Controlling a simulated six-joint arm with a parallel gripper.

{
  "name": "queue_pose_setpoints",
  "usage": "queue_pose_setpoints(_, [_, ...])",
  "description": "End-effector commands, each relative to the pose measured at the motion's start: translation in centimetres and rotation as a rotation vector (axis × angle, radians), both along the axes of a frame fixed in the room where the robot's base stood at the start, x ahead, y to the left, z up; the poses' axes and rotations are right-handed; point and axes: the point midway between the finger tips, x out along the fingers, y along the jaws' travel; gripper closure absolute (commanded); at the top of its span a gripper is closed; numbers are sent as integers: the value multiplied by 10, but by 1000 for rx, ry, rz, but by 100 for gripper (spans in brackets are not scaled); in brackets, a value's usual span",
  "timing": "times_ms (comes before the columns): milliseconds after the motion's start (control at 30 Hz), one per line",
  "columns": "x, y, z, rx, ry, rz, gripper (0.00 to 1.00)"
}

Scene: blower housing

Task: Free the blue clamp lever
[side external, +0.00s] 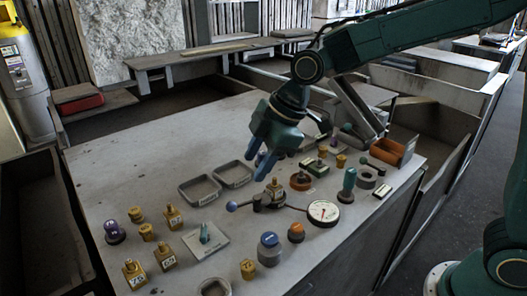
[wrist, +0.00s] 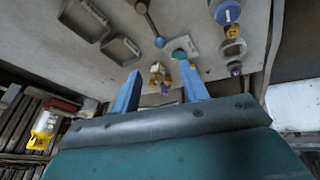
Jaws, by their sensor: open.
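The clamp lever shows in the side view as a dark rod ending in a blue ball (side external: 231,206), on the left of a small dark clamp block (side external: 258,203) at the table's middle. In the wrist view the blue ball (wrist: 160,42) and its rod show near the top centre, beyond the fingertips. My gripper (side external: 260,162) is open and empty, above and behind the lever, apart from it. In the wrist view its two blue fingers (wrist: 160,72) stand wide apart.
Two shallow trays (side external: 200,190) lie left of the gripper. A round dial gauge (side external: 323,212) lies right of the lever. A plate with a teal piece (side external: 205,240) and several brass parts (side external: 134,272) stand in front. An orange bin (side external: 392,152) is at the right.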

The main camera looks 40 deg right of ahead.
Motion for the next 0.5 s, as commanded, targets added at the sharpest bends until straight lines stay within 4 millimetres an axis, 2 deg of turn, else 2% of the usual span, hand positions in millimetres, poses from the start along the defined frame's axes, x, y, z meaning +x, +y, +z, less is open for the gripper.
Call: queue_pose_setpoints(500, [19,19,-61,-2,4,1,55])
